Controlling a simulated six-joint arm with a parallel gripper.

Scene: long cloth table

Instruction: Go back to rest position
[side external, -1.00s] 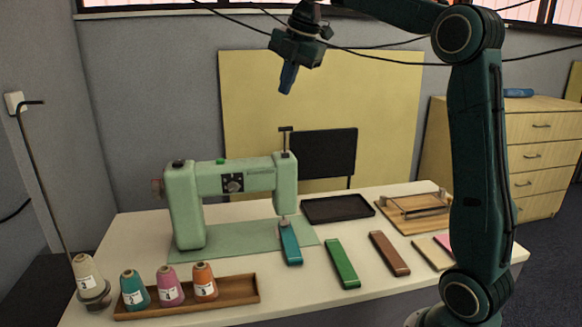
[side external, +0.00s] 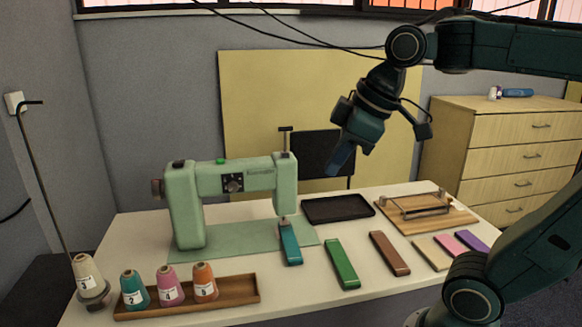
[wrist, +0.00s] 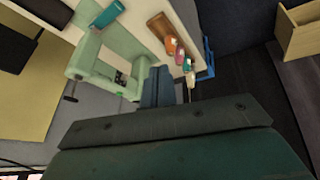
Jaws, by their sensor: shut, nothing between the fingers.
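My gripper (side external: 340,160) is shut and empty. In the side view it hangs in the air above the back of the table, to the right of the green sewing machine (side external: 183,205), pointing down and to the left. Its blue fingers also show in the wrist view (wrist: 157,86), with nothing between them. Several thread cones stand at the table's left: a white cone (side external: 87,273) on a stand, and teal (side external: 133,288), pink (side external: 169,285) and orange (side external: 204,281) cones on a wooden tray (side external: 240,291).
A teal bar (side external: 290,243), green bar (side external: 342,263) and brown bar (side external: 389,253) lie on the table (side external: 300,295). Behind them are a black tray (side external: 335,209) and a wooden board with a metal frame (side external: 425,212). A drawer cabinet (side external: 525,150) stands at right.

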